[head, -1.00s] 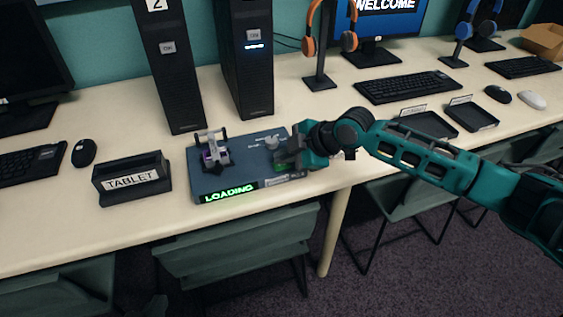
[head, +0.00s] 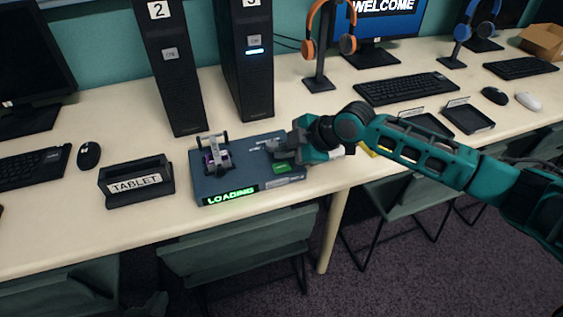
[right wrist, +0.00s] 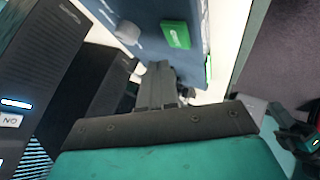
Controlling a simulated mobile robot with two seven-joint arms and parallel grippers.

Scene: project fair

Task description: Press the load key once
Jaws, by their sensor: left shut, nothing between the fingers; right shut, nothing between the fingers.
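A blue-grey box (head: 238,184) lies on the table, with a small wheeled model (head: 215,158) on its left part. Its front display (head: 231,196) shows green "LOADING". A green key (head: 284,168) is on its right part, uncovered; it also shows in the right wrist view (right wrist: 175,35). A grey knob (right wrist: 127,32) is beside the key. My right gripper (head: 274,148) is shut and empty, behind the key in the head view and apart from it. In the right wrist view its fingers (right wrist: 160,75) point toward the box.
Two black computer towers (head: 172,75) (head: 246,65) stand behind the box. A tablet holder (head: 136,182) is to its left. An orange headset on a stand (head: 319,75), a keyboard (head: 407,88) and trays (head: 470,117) are to the right. Chairs (head: 237,250) stand along the front edge.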

